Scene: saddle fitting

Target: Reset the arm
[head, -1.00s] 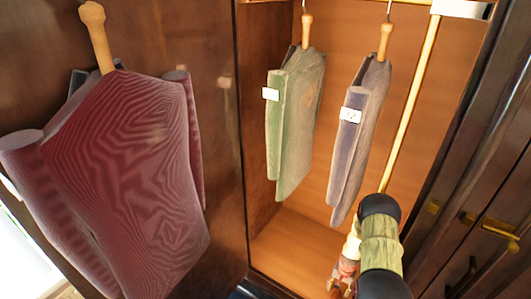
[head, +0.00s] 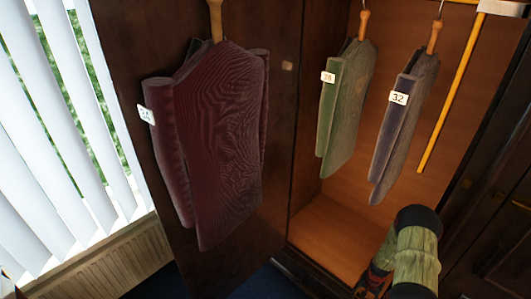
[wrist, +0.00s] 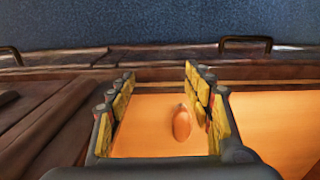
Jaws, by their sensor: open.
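My arm (head: 415,250) reaches in from the bottom right of the head view, in front of the open wardrobe. Only the top of my gripper shows there, at the bottom edge. In the wrist view my gripper (wrist: 158,78) is open, its two yellow-padded fingers well apart, with nothing held between them. A small orange rounded knob or peg (wrist: 181,124) shows beyond the gap between the fingers, apart from them as far as I can tell.
A maroon garment (head: 220,140) hangs at the dark door, left. A green garment (head: 345,110) and a grey-purple garment tagged 32 (head: 405,135) hang in the wardrobe (head: 330,235). A yellow rod (head: 447,90) hangs right of them. Window blinds (head: 60,130) are far left.

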